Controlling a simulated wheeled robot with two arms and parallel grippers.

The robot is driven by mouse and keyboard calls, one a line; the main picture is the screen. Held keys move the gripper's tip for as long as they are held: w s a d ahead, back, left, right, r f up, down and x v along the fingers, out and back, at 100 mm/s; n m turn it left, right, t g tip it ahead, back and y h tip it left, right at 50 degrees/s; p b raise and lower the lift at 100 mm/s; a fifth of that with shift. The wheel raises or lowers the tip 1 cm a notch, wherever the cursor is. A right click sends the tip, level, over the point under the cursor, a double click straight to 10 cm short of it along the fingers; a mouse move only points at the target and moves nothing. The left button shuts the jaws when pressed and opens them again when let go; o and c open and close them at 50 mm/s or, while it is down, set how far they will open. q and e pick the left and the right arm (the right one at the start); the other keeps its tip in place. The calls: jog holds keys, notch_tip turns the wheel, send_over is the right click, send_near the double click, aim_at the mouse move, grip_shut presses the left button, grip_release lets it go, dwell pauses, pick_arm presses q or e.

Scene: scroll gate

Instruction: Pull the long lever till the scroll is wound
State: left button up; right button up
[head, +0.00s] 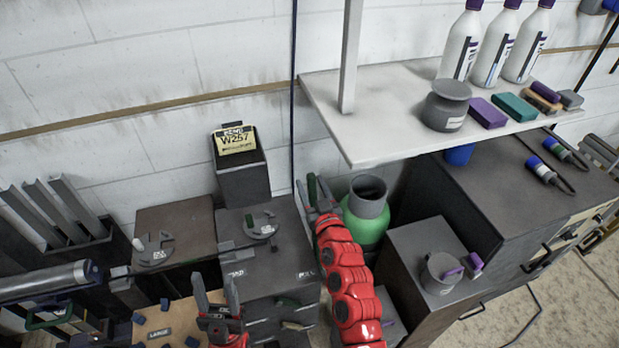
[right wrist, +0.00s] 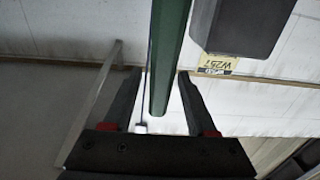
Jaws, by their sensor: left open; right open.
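In the right wrist view the green bar (right wrist: 170,65) runs down between the open fingers of my right gripper (right wrist: 158,88). I cannot tell whether either finger touches it. In the head view my right gripper (head: 314,190) is at the handle, partly hidden by its red arm. A dark box (head: 242,184) carries a yellow W257 sheet (head: 236,140); I cannot tell whether this is the scroll. My left gripper (head: 216,291) is open and empty above the lower left cabinets.
A green canister (head: 366,222) stands close to the right of my right arm. A white shelf (head: 375,140) with bottles (head: 461,42) overhangs at the right. Dark cabinets with small dials (head: 261,226) lie at the left. A grey pot (head: 440,272) sits on a cabinet at the right.

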jog(key=shift+x, duration=0.8)
grip_shut()
dwell(1.0)
